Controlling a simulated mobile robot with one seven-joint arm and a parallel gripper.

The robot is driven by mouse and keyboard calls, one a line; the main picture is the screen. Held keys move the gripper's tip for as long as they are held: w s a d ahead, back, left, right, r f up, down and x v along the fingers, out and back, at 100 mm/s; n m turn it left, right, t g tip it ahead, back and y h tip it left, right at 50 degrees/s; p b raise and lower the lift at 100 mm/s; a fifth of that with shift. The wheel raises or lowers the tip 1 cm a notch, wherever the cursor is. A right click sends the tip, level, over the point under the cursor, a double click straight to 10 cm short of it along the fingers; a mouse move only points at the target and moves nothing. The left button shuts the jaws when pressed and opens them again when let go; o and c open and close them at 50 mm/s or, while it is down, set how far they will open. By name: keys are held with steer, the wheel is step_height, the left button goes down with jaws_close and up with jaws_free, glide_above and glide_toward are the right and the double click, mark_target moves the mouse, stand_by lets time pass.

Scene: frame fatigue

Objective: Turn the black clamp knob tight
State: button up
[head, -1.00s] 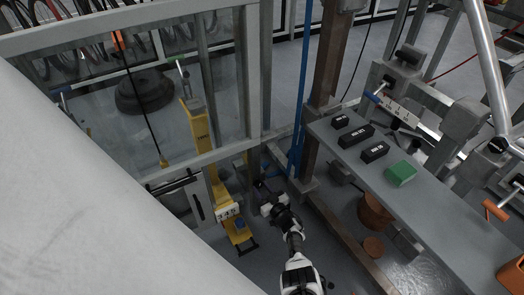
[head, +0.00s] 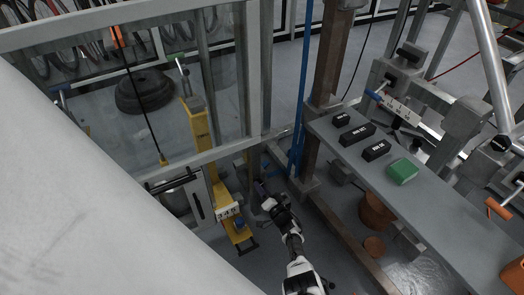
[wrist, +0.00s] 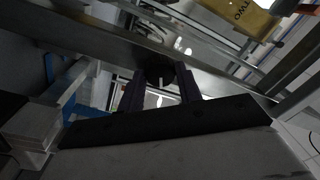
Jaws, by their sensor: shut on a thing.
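The black clamp knob (wrist: 160,73) is a dark round shape between my gripper's two dark fingers in the wrist view. My gripper (wrist: 161,92) is shut on it, one finger on each side. In the head view my gripper (head: 264,198) is low, beside the base of the grey frame post and right of the yellow upright. The knob is too small and covered to make out there. A small pale pin shows at the knob's middle in the wrist view.
A yellow upright (head: 201,135) with a number plate (head: 229,211) stands just left of my gripper.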

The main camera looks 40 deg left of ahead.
steer(key=m, duration=0.5)
steer(key=m+t, duration=0.1)
steer(key=m, duration=0.5)
steer(key=shift+s+m, duration=0.2)
steer(key=shift+m, duration=0.1)
steer(key=shift+p, duration=0.3)
steer(key=o, duration=1)
steer(key=shift+w, duration=0.1)
